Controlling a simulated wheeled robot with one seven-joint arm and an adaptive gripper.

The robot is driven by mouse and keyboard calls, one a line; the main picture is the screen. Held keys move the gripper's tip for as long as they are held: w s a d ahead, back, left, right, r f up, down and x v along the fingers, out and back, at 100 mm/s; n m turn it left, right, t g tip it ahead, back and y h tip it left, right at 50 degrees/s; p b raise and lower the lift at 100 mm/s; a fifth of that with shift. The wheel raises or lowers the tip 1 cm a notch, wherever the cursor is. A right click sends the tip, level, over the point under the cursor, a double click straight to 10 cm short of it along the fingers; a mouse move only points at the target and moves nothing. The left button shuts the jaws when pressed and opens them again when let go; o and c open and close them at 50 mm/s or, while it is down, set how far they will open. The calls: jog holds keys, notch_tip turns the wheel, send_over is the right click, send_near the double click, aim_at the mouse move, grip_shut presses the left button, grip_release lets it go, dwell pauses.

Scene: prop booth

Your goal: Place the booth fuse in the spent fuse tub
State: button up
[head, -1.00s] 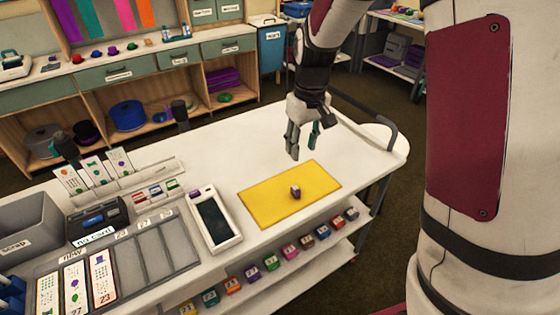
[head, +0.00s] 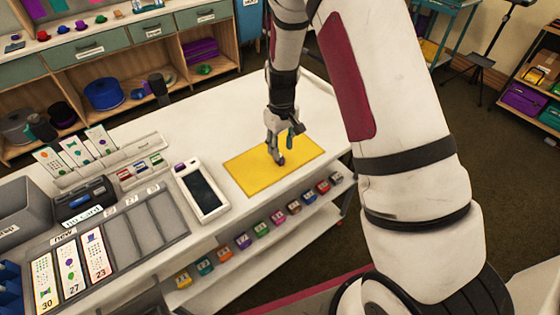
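A small dark purple item (head: 281,160) sits on the yellow mat (head: 247,177) on the white bench top. It is too small to tell if it is the booth fuse. My gripper (head: 283,150) points down at the mat with its fingertips right at this item, hiding part of it. I cannot tell whether the fingers are closed on it. No tub marked for spent fuses can be read in the head view. A grey bin (head: 28,215) stands at the far left of the bench, its label partly cut off.
A handheld device with a dark screen (head: 202,192) lies left of the mat. Further left are a grey card tray (head: 135,240), a dark box (head: 85,200) and a card rack (head: 110,165). Several coloured labelled blocks (head: 242,240) line the shelf below.

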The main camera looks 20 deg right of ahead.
aim_at(282, 157)
jog(key=shift+s+f+p, duration=0.1)
jog(key=shift+f+p, duration=0.45)
jog(key=shift+f, duration=2)
jog(key=shift+c, duration=0.6)
grip_shut()
